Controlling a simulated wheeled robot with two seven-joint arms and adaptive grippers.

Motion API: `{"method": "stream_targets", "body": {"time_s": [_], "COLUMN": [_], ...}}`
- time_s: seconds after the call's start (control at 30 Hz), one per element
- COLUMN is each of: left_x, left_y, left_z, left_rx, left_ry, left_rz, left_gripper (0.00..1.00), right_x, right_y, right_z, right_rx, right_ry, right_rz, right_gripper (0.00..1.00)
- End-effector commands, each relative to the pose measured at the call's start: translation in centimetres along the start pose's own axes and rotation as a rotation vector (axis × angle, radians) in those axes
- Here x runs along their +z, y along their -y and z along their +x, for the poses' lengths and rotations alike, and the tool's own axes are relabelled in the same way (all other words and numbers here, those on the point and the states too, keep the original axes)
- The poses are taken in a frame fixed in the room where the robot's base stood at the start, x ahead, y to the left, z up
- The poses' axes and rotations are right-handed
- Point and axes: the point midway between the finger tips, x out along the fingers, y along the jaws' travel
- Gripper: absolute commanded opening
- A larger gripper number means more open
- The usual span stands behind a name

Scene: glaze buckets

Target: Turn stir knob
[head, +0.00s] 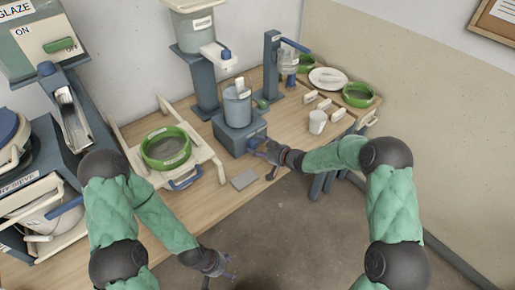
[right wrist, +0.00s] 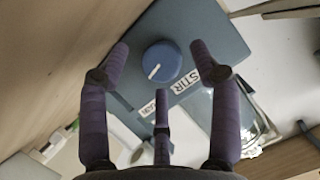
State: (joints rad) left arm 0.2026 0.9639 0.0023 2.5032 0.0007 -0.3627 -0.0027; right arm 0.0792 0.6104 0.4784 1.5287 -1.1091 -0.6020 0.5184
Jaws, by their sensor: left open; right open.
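The stir knob (right wrist: 162,62) is a round blue dial with a white pointer line, on the front of the blue-grey stirrer base (head: 229,134). In the right wrist view a label reading STIR (right wrist: 186,81) is beside it. My right gripper (right wrist: 160,65) is open, its fingers apart on either side of the knob without visibly touching it. In the head view my right gripper (head: 262,156) is at the base's front, hiding most of the knob. A grey bucket (head: 237,107) stands on the base. My left gripper (head: 222,275) is open and empty, low in front of the table.
A green-rimmed sieve (head: 166,148) sits on a white frame left of the stirrer. A grey pad (head: 244,180) lies near the table's front edge. A white cup (head: 318,122), a white plate (head: 327,79) and a green-rimmed sieve (head: 358,95) are at the right. The floor in front is clear.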

Motion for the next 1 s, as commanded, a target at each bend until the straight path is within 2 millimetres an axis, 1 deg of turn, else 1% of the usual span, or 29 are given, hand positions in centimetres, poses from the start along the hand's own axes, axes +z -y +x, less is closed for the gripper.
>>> {"method": "stream_targets", "body": {"time_s": [0.3, 0.4, 0.5, 0.6, 0.7, 1.0], "left_x": [0.0, 0.0, 0.0, 0.0, 0.0, 0.0], "left_y": [0.0, 0.0, 0.0, 0.0, 0.0, 0.0], "left_z": [0.0, 0.0, 0.0, 0.0, 0.0, 0.0], "left_rx": [0.0, 0.0, 0.0, 0.0, 0.0, 0.0], "left_ry": [0.0, 0.0, 0.0, 0.0, 0.0, 0.0], "left_rz": [0.0, 0.0, 0.0, 0.0, 0.0, 0.0], "left_gripper": [0.64, 0.64, 0.64, 0.64, 0.64, 0.64], "right_x": [0.0, 0.1, 0.1, 0.2, 0.2, 0.2], "right_y": [-0.1, 0.0, 0.0, 0.1, 0.1, 0.1], "right_z": [-6.1, -7.8, -9.2, -10.1, -10.6, -10.7], "right_rx": [0.002, 0.002, 0.001, -0.001, -0.001, -0.002], "right_ry": [0.001, 0.002, 0.003, 0.003, 0.003, 0.004], "right_rz": [0.0, 0.001, 0.001, 0.001, 0.001, 0.0], "right_gripper": [0.63, 0.63, 0.63, 0.63, 0.63, 0.64]}}
